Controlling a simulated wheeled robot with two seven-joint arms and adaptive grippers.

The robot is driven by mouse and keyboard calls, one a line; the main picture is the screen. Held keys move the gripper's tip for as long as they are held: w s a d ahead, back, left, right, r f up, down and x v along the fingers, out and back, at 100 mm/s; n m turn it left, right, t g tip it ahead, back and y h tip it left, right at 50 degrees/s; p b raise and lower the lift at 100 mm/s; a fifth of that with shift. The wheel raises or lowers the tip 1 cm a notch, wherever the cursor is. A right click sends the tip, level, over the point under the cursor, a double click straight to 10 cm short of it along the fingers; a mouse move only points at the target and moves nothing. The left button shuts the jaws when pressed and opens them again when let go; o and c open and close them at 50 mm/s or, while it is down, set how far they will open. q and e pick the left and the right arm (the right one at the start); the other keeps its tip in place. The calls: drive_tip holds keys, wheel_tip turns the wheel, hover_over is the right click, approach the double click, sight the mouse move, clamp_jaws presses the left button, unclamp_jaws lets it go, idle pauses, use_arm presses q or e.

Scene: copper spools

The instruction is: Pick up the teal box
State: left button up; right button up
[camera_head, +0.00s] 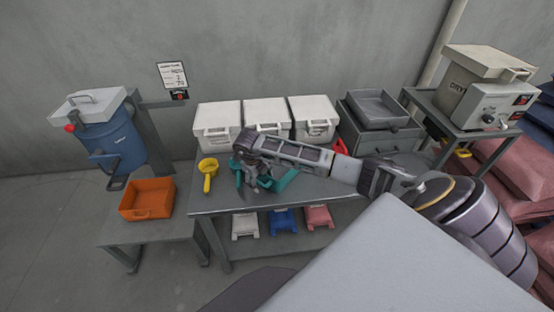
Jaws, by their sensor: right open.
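A teal thing (285,181), which I take for the teal box, lies on the grey table (225,202) near its left front part. Its teal surface shows on both sides of my right gripper, so its middle and full shape are hidden. My right gripper (254,187) is over it, fingers pointing down, and is open. I cannot tell whether the fingers touch it. My right arm reaches in from the right across the table. My left gripper is not in view.
A yellow scoop (208,174) lies left of the teal thing. White lidded boxes (218,122) line the table's back, beside grey trays (380,135). A red item (340,146) is partly hidden behind my arm. An orange bin (147,200) stands on a lower bench at left.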

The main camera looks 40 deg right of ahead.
drive_tip(key=shift+c, duration=0.3)
drive_tip(key=shift+r, duration=0.1)
clamp_jaws()
